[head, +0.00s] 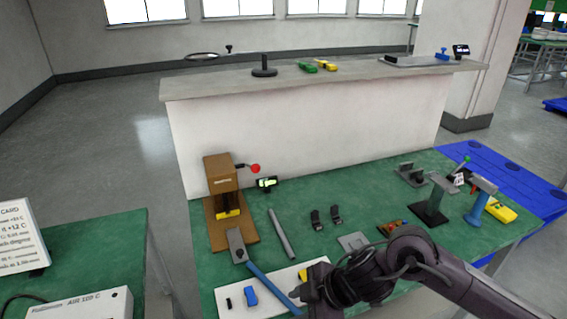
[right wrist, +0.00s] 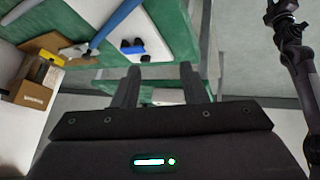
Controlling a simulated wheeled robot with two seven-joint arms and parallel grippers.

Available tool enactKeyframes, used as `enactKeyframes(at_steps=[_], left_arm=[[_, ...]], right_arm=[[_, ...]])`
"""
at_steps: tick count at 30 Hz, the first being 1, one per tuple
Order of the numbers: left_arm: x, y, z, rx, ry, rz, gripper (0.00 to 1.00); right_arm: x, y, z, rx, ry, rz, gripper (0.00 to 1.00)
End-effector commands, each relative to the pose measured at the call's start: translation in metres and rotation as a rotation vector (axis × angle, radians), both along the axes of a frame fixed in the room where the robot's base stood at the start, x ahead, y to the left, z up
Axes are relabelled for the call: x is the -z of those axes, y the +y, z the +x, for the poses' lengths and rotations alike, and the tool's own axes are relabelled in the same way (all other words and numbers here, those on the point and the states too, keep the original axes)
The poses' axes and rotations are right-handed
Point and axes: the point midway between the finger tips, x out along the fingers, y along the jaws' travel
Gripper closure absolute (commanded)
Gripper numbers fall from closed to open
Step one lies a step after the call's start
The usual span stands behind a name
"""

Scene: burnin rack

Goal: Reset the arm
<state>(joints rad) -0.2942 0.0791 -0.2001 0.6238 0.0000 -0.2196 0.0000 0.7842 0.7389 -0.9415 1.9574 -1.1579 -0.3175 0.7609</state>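My right arm comes in from the right in the head view. Its gripper (head: 312,287) is over the front of the green table, above the white mat. In the right wrist view, the fingers (right wrist: 160,86) stand wide apart with nothing between them. A brown press (head: 220,174) has a short lever with a red knob (head: 255,168) pointing right. A blue-handled tool (head: 265,282) with a grey head lies in front of the press; its near end runs close to the gripper. My left gripper does not show in the head view; a dark arm (right wrist: 291,55) shows in the wrist view.
The white mat (head: 232,308) carries a small blue block (head: 250,295). A long counter (head: 300,130) stands behind. A second table (head: 110,240) is at left, across a gap.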

Motion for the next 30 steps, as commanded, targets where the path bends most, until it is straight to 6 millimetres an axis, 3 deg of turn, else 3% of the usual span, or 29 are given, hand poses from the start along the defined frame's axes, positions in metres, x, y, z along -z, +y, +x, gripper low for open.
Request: enactKeyframes(at_steps=[6, 9, 11, 14, 19, 24, 30], left_arm=[[0.001, 0.001, -0.010, 0.000, 0.015, 0.001, 0.74], [0.001, 0.001, -0.010, 0.000, 0.015, 0.001, 0.74], [0.001, 0.001, -0.010, 0.000, 0.015, 0.002, 0.74], [0.001, 0.001, -0.009, 0.000, 0.014, 0.002, 0.74], [0.001, 0.001, -0.009, 0.000, 0.013, 0.002, 0.74], [0.000, 0.001, -0.007, 0.000, 0.009, 0.001, 0.74], [0.000, 0.001, -0.006, 0.000, 0.008, 0.001, 0.74]], right_arm=[[-0.018, 0.054, -0.006, 0.091, -0.131, 0.164, 0.61], [-0.036, 0.067, -0.003, 0.222, -0.187, 0.245, 0.61], [-0.044, 0.064, 0.001, 0.326, -0.205, 0.276, 0.61], [-0.049, 0.042, 0.006, 0.526, -0.198, 0.293, 0.61], [-0.030, -0.025, -0.004, 0.880, -0.085, 0.223, 0.61], [-0.001, -0.085, -0.036, 1.122, 0.064, 0.113, 0.61], [0.026, -0.133, -0.082, 1.307, 0.235, -0.004, 0.61]])
